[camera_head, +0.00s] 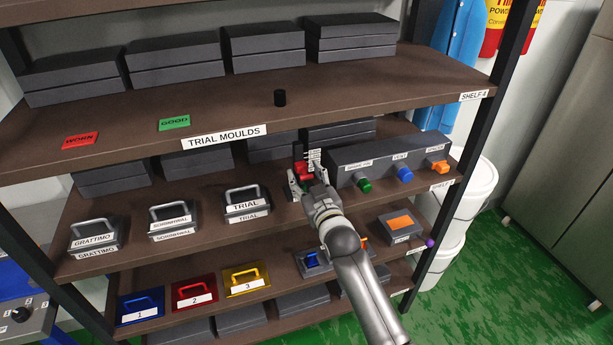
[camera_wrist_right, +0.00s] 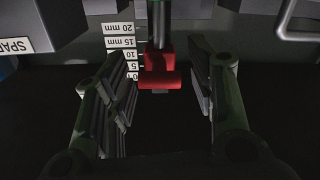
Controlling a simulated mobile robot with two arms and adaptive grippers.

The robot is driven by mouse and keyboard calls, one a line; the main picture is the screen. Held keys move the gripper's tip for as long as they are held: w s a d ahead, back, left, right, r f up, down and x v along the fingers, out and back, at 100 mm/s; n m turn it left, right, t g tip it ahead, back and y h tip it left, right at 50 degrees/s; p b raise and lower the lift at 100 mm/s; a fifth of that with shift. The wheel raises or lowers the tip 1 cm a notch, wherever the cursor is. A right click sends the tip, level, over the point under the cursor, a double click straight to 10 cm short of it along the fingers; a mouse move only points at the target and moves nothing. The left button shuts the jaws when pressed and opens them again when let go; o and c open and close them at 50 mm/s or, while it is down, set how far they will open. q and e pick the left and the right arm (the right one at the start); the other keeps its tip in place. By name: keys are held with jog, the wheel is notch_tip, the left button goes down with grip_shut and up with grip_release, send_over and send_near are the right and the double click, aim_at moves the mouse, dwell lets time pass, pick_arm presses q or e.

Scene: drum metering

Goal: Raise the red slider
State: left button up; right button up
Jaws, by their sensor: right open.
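The red slider (camera_head: 304,169) sits low on its upright post beside a white millimetre scale (camera_head: 314,161) on the middle shelf. In the right wrist view the red slider (camera_wrist_right: 157,75) stands between the fingers, near the scale's (camera_wrist_right: 120,42) 5 and 10 mm marks. My right gripper (camera_head: 305,184) is at the slider. In the wrist view its fingers (camera_wrist_right: 160,100) are open, one on each side of the slider with a gap to both. The right hand partly hides the slider's base in the head view. My left gripper is not in view.
Right of the slider is a grey box (camera_head: 345,152) with green, blue and orange knobs. A handled TRIAL mould (camera_head: 246,203) stands to the left. The upper shelf edge (camera_head: 330,107) runs above. A grey box with an orange top (camera_head: 400,223) sits on the lower right.

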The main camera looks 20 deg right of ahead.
grip_shut()
dwell(0.4)
jog(key=shift+r, duration=0.1)
notch_tip(320, 180, up, 3)
jog(key=p, duration=0.3)
jog(key=shift+r, duration=0.2)
